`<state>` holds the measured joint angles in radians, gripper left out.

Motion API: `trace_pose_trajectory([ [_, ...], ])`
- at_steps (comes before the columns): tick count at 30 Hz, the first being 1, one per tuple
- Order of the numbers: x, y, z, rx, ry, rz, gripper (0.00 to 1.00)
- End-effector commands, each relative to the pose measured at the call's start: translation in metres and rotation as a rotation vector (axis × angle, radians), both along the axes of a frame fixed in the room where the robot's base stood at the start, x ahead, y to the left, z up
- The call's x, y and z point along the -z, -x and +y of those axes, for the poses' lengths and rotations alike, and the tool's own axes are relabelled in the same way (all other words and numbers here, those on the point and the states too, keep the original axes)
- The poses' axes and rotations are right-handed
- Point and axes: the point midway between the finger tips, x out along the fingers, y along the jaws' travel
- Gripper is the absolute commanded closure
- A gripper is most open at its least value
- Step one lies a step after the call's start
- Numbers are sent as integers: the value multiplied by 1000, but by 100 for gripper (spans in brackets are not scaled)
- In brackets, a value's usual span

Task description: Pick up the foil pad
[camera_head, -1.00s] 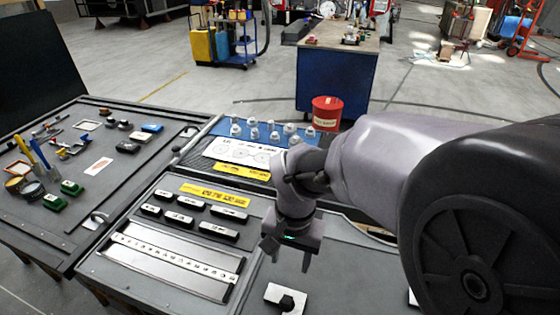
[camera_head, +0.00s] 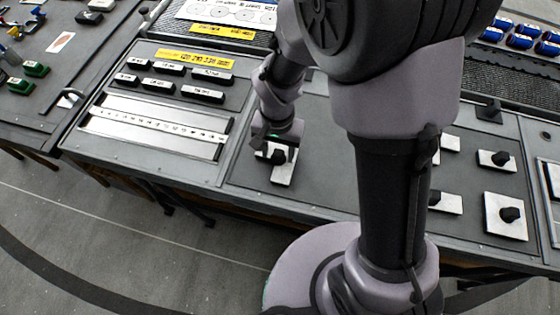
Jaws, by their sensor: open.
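A pale rectangular pad with a black knob (camera_head: 284,176) lies flat on the dark grey worktop, left of my arm column. It looks like the foil pad, though its material is too small to tell. My gripper (camera_head: 277,152) is open, pointing down right at this pad's knob and covering the pad's far part. I cannot tell whether the fingers touch the knob. Similar pale pads with black knobs lie to the right of my arm, including a large one (camera_head: 493,224) and a smaller one (camera_head: 485,159).
A white numbered strip (camera_head: 150,129) lies in a recess to the left. Several black labelled blocks (camera_head: 163,84) sit behind it near a yellow label (camera_head: 195,57). Blue cylinders (camera_head: 519,41) stand at the far right. My arm hides the worktop's middle.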

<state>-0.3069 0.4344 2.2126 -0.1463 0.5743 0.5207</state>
Motion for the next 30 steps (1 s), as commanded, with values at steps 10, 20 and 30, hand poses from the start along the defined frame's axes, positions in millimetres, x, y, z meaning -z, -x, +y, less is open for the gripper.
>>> trace_pose_trajectory([
  [10,-2,0,0,0,-1,-1,84],
  [20,-2,0,0,0,-1,-1,100],
  [30,-2,0,0,0,-1,-1,100],
])
